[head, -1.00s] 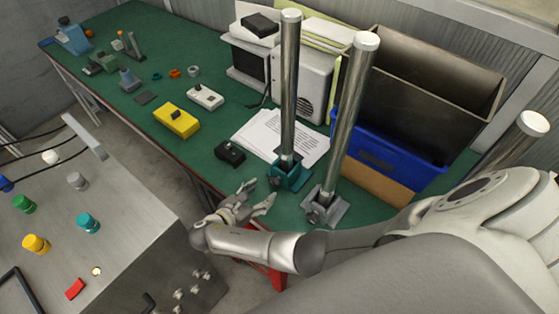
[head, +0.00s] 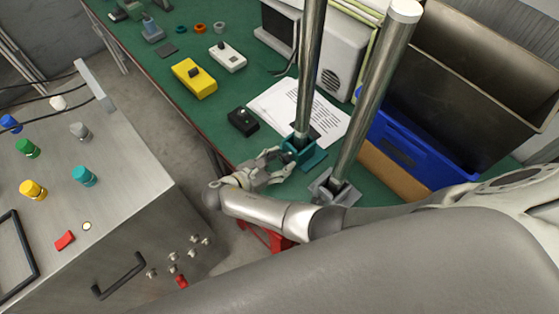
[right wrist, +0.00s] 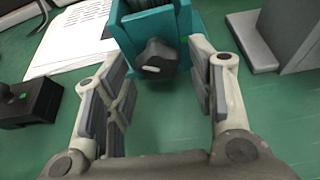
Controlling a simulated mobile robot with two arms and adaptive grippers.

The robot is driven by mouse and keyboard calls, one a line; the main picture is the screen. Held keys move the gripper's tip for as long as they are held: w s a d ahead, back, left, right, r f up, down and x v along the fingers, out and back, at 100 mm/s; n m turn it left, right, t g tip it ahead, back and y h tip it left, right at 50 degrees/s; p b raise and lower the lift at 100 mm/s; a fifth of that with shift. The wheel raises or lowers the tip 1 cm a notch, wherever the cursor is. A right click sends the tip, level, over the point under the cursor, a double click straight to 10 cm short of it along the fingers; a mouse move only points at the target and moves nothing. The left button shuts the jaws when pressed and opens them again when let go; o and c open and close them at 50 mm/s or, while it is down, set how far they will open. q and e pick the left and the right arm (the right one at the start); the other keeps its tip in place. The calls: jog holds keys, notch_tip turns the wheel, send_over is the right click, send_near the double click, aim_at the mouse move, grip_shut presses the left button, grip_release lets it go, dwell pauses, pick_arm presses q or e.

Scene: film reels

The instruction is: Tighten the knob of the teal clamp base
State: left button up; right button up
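The teal clamp base (head: 304,154) stands on the green bench and holds an upright metal post (head: 310,75). In the right wrist view the teal clamp base (right wrist: 183,22) is at the top centre, with its dark lobed knob (right wrist: 156,61) facing the camera. My right gripper (head: 284,160) is just left of the base. In the right wrist view my right gripper (right wrist: 155,78) is open, one finger on each side of the knob, with visible gaps and no contact seen. My left gripper is not in view.
A grey clamp base (head: 334,188) with a second post (head: 378,82) stands close on the right. Papers (head: 272,105) lie behind. A black box (head: 243,121) sits to the left. A blue bin (head: 415,140) stands at the back right.

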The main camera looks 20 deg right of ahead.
jog(key=c, duration=0.8)
jog(key=shift+o, duration=0.2)
jog(key=shift+d+m+t+p, duration=0.1)
jog(key=shift+m+t+p, duration=0.55)
jog(key=shift+m, duration=0.45)
jog(key=shift+m+t+y, duration=0.3)
jog(key=shift+m+t, duration=0.65)
jog(key=shift+m, duration=0.25)
jog(key=shift+b, duration=0.3)
jog(key=o, duration=1)
jog(key=shift+o, duration=0.2)
jog(key=shift+v, duration=3.75)
